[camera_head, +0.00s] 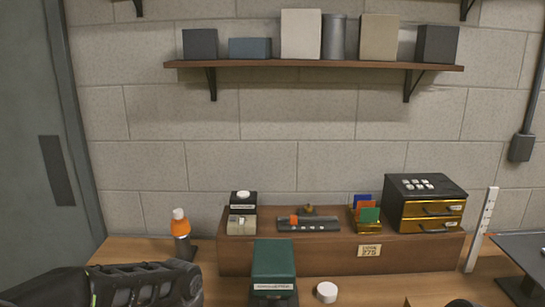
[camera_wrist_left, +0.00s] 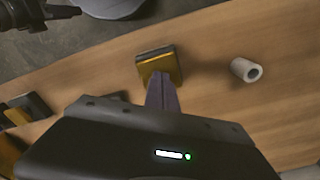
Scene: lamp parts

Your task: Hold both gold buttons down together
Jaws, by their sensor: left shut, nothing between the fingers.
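In the left wrist view, my left gripper (camera_wrist_left: 161,84) is shut and empty, its fingers pressed together. Its tips overlap a small block with a dark top and gold side (camera_wrist_left: 157,65) on the wooden table. I cannot tell whether they touch it, or whether this block is one of the gold buttons. No clear pair of gold buttons shows there. A small gold knob (camera_head: 308,209) stands behind a black panel (camera_head: 308,225). My right gripper is not clearly visible.
A white cylinder (camera_wrist_left: 246,70) lies right of the gold block. A green-topped box (camera_head: 274,262) and a white round cap (camera_head: 327,292) stand before the wooden riser (camera_head: 310,260). An orange lamp (camera_head: 180,225) stands left. A black box with gold drawers (camera_head: 430,210) is on the riser.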

